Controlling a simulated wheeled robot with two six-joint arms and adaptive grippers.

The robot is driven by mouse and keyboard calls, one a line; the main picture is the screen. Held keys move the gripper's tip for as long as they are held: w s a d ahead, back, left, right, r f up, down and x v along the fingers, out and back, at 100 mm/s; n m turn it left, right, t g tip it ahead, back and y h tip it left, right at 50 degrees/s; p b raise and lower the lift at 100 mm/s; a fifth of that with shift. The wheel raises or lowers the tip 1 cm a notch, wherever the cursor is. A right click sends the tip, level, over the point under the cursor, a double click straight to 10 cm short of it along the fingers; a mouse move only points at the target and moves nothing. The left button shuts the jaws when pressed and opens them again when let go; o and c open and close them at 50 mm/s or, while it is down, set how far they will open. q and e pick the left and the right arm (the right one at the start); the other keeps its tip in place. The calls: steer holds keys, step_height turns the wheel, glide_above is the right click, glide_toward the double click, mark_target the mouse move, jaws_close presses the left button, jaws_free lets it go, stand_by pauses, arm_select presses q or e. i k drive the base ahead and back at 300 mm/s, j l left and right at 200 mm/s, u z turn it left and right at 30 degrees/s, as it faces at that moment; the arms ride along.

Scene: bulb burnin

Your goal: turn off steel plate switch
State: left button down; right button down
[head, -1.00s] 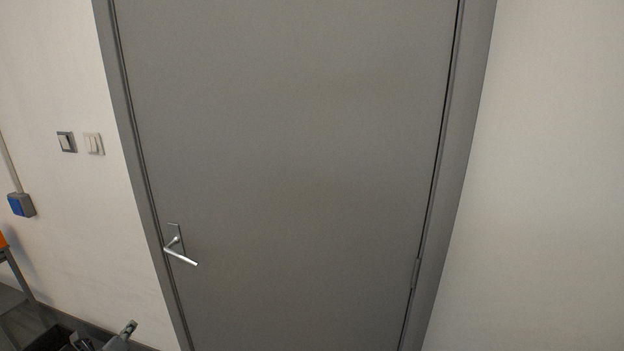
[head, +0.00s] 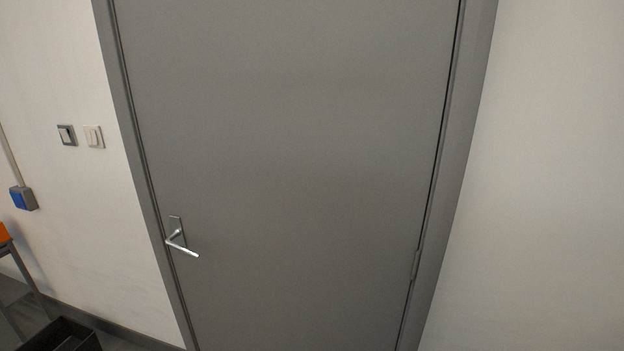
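The steel plate switch (head: 66,135) is on the pale wall left of the door. It has a grey square plate and a small light rocker; which way the rocker is tipped is too small to tell. A white double switch (head: 93,136) sits just to its right, apart from it, close to the door frame. Neither of my grippers shows in the head view, and nothing touches the switches.
A closed grey door (head: 290,170) with a lever handle (head: 181,243) fills the middle. A blue and grey wall box (head: 23,198) is at left. A dark open-topped container (head: 88,342) and a metal stand (head: 30,280) with an orange item (head: 4,233) are low left.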

mark_target(65, 135)
steer(key=u, duration=1.45)
steer(key=i+j+z, duration=0.5)
steer(key=i, duration=0.4)
steer(key=i+j+z, duration=0.5)
steer(key=i+j, duration=0.25)
steer(key=j, duration=0.25)
